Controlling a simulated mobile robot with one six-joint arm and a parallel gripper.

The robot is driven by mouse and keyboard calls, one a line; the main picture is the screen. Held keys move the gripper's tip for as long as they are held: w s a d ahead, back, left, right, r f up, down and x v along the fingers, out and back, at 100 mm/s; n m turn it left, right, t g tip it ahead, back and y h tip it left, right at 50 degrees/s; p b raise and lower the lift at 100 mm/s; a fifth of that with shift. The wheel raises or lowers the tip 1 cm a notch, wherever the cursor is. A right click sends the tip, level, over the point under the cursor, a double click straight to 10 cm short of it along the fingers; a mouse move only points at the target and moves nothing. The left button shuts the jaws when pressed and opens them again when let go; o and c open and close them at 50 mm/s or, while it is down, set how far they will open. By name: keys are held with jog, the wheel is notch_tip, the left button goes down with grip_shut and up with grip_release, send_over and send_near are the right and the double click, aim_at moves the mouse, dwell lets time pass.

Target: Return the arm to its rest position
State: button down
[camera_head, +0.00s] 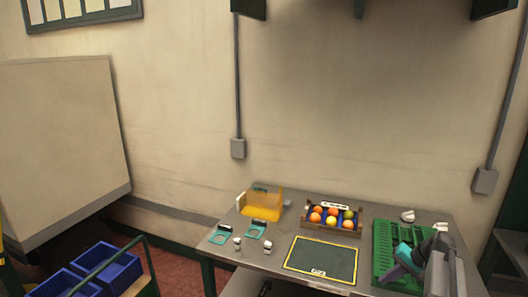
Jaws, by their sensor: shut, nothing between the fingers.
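My arm (441,268) rises at the right front of the grey table, grey with a teal section. My gripper (392,274) is the dark end of it, low over the green slotted tray (384,240). It is shut and seems to hold nothing. It is small and partly hidden by the arm, and I cannot tell if it touches the tray. A wooden crate (331,232) with a blue inside holds several orange and yellow-green fruits (332,221), well left of my gripper.
A dark mat (322,259) with a yellow border lies left of the tray. A yellow bin (262,203), two teal-framed scales (220,237) and small white items (267,247) stand at the left. Blue crates (107,272) sit on a cart off the table. A wall stands behind.

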jog(key=s+a+f+n+g+h, duration=0.15)
jog(key=s+a+f, duration=0.35)
jog(key=a, duration=0.5)
jog(key=s+a+f+n+g+h, duration=0.1)
jog(key=s+a+f+n+h, duration=0.2)
jog(key=a+f, duration=0.5)
jog(key=s+a+f+n+g, duration=0.25)
jog(key=s+a+f, duration=0.3)
jog(key=a, duration=0.55)
jog(key=s+f+g+b, duration=0.2)
jog(key=s+f+b, duration=0.4)
jog(key=s+f, duration=0.6)
jog(key=s+f+g+b, duration=0.2)
jog(key=s+f+b, duration=0.4)
jog(key=s+f, duration=0.7)
notch_tip(320, 180, down, 5)
jog(key=shift+s+d+f+g, duration=0.2)
jog(key=shift+s+g, duration=0.1)
jog(key=shift+g, duration=0.1)
